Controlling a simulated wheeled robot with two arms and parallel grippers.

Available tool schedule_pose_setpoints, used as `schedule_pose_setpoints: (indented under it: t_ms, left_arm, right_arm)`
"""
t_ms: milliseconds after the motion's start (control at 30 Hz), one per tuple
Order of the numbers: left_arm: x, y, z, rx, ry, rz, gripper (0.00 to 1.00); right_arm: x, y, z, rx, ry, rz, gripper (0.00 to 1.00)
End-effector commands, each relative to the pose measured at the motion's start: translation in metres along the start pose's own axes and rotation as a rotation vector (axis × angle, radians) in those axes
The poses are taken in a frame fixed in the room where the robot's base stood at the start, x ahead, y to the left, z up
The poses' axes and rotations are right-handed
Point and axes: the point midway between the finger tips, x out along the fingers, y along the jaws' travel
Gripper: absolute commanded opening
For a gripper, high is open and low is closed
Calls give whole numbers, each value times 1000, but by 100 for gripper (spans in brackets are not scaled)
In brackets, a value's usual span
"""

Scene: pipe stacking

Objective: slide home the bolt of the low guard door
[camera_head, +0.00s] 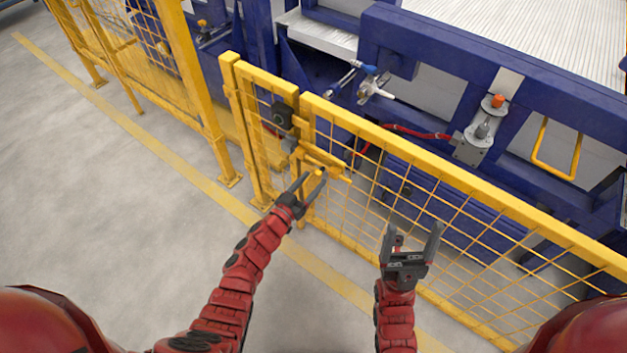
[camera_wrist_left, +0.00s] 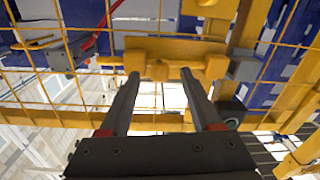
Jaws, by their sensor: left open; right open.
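The low guard door (camera_head: 450,177) is a yellow mesh panel running from centre to lower right. Its yellow bolt (camera_head: 322,160) sits at the door's left edge, beside the post. In the left wrist view the bolt's yellow housing (camera_wrist_left: 175,48) spans the top, with a small knob (camera_wrist_left: 158,70) below it. My left gripper (camera_head: 313,180) is open at the bolt; its fingertips (camera_wrist_left: 160,76) stand either side of the knob, and I cannot tell whether they touch it. A grey block (camera_wrist_left: 243,67) is beside the bolt. My right gripper (camera_head: 414,232) is open and empty before the mesh.
A black box (camera_head: 282,115) is on the fence left of the door. A taller yellow fence (camera_head: 178,60) stands farther left. Blue machinery (camera_head: 430,45) with a red hose (camera_head: 415,132) is behind the door. The grey floor (camera_head: 110,200) at left is clear.

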Motion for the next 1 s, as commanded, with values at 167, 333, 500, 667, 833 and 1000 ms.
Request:
schedule_pose_setpoints:
  t_ms: [167,333,500,667,833,1000]
  left_arm:
    - [11,0,1,0,-2,0,64]
    - [12,0,1,0,-2,1,64]
    - [12,0,1,0,-2,1,54]
    - [12,0,1,0,-1,1,25]
    - [12,0,0,0,-1,1,0]
    - [12,0,0,0,-1,1,0]
  right_arm:
    - [-2,0,0,0,0,0,78]
    - [-2,0,0,0,0,0,78]
    - [-2,0,0,0,0,0,78]
    - [-2,0,0,0,0,0,78]
    - [-2,0,0,0,0,0,78]
    - [-2,0,0,0,0,0,78]
